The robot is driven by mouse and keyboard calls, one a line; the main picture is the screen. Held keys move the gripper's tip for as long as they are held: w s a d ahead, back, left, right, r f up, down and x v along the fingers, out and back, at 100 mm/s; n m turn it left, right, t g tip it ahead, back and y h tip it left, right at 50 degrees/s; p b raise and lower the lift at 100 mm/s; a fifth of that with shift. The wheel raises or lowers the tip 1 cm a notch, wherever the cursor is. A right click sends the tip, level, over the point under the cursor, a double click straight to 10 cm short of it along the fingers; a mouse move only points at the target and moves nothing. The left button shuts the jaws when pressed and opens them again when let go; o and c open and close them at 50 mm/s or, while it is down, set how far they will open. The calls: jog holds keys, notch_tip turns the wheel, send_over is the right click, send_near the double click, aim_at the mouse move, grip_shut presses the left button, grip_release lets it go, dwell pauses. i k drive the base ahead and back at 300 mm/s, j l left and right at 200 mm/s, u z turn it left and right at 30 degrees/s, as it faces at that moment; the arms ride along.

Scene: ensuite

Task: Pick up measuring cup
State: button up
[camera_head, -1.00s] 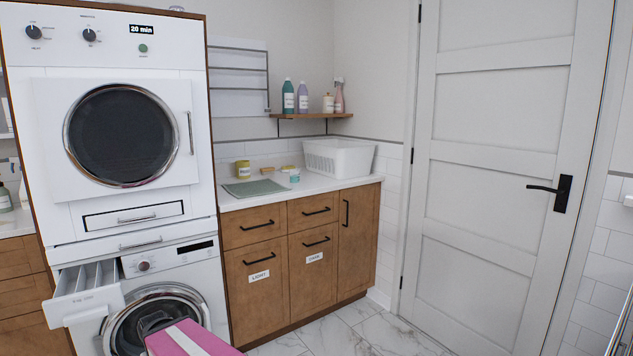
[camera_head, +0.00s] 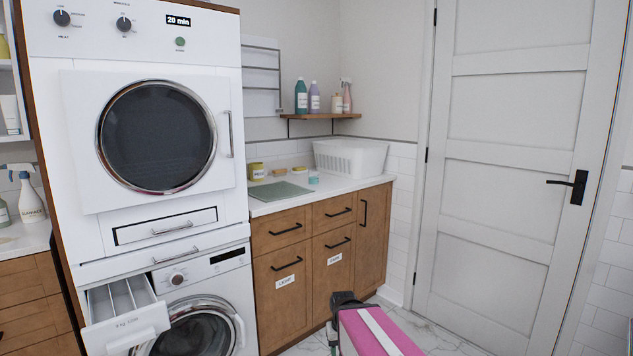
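No thing is plainly marked as the measuring cup. A small pale teal cup-like container (camera_head: 313,177) stands on the white counter (camera_head: 340,188) in front of the laundry basket; it is too small to tell if it is the measuring cup. My arm shows at the bottom with a pink and white link and a dark end (camera_head: 345,299), low in front of the cabinets and well apart from the counter. Its fingers cannot be made out.
The counter also holds a yellow container (camera_head: 257,170), a sponge-like block (camera_head: 279,172), a flat green cloth (camera_head: 280,191) and a white basket (camera_head: 350,157). The washer's detergent drawer (camera_head: 126,315) sticks out at the left. Marble floor is open before the closed door (camera_head: 510,150).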

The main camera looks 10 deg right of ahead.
aim_at(314, 175)
jog(key=i+l, duration=0.6)
jog(key=i, duration=0.2)
